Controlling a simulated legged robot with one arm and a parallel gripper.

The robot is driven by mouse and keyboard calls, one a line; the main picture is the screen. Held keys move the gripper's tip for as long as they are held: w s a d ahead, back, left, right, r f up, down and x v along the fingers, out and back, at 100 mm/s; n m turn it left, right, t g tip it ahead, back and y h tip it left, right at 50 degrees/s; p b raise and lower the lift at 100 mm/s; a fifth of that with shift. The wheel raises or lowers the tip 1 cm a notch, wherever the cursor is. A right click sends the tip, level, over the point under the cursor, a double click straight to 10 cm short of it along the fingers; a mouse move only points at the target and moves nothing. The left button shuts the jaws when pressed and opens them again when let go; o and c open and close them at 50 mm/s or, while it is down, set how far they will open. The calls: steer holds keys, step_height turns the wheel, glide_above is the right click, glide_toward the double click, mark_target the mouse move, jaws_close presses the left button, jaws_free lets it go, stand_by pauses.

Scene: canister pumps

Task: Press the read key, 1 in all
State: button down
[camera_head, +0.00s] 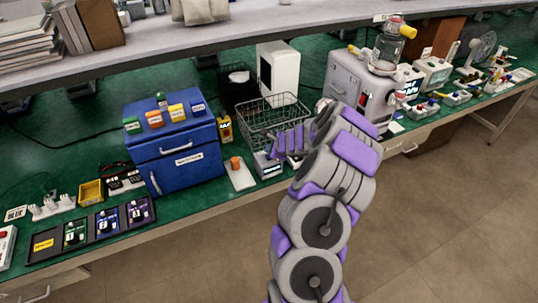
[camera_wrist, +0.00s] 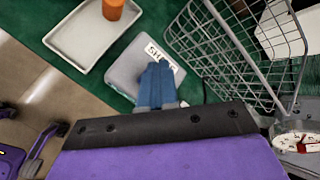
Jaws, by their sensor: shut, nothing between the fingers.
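No key that I can read as the read key shows in either view. A small grey box (camera_head: 267,166) with a white label stands at the bench's front edge. In the wrist view the same grey box (camera_wrist: 125,70) has a label starting with "SH"; the rest is hidden. My gripper (camera_wrist: 155,72) is shut and empty, its blue fingers in front of the box and covering part of it. I cannot tell whether they touch it. In the head view my gripper (camera_head: 278,152) is just above or beside the box.
A wire basket (camera_head: 270,118) stands close behind the box, and on the right in the wrist view (camera_wrist: 225,45). A pale tray (camera_head: 243,182) with an orange cylinder (camera_head: 235,162) is left of the box. A blue cabinet (camera_head: 175,150) stands further left, a grey machine (camera_head: 350,85) right.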

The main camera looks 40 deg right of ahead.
step_height(320, 180, up, 5)
steer(key=p, duration=0.5)
steer(key=shift+f, duration=0.1)
stand_by(0.3)
stand_by(0.6)
